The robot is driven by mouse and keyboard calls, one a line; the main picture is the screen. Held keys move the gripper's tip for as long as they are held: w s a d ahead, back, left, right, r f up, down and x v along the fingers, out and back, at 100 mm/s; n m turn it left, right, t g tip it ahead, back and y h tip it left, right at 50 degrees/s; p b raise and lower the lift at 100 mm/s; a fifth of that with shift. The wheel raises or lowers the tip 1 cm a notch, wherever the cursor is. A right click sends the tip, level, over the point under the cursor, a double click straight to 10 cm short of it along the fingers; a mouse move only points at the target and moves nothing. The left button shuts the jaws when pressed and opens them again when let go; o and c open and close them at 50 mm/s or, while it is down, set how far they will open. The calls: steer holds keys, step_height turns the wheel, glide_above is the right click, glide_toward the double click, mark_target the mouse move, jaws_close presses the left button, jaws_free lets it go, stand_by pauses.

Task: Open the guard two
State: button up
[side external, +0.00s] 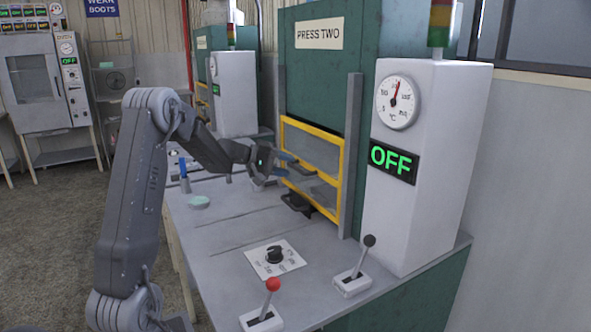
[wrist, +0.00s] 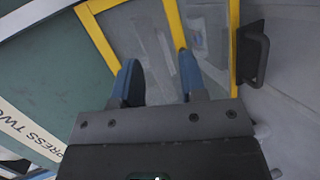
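The guard (side external: 341,165) of press two is a clear panel in a yellow frame, down across the front of the green press; its yellow bars also show in the wrist view (wrist: 176,25). A black handle (side external: 297,203) sticks out at its lower edge; in the wrist view the handle (wrist: 256,56) is right of the fingers. My gripper (side external: 284,164) is in front of the guard, above the handle. Its blue fingers (wrist: 159,80) are apart with nothing between them. I cannot tell whether they touch the guard.
The white control box (side external: 425,210) reads OFF and stands right of the guard. A red-knobbed lever (side external: 266,300), a black-knobbed lever (side external: 360,265) and a dial plate (side external: 275,258) are on the bench. A blue object (side external: 184,178) and green disc (side external: 199,202) lie left. The bench middle is clear.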

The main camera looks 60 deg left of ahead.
mark_target(294, 168)
steer(key=s+a+f+n+t+y, duration=0.25)
steer(key=a+f+n+y, duration=0.2)
steer(key=a, duration=0.75)
steer(key=shift+m+g+h, duration=0.25)
steer(key=shift+m, duration=0.1)
steer(key=x, duration=1.3)
steer(key=shift+d, duration=0.35)
steer(key=shift+c, duration=0.4)
jaws_close()
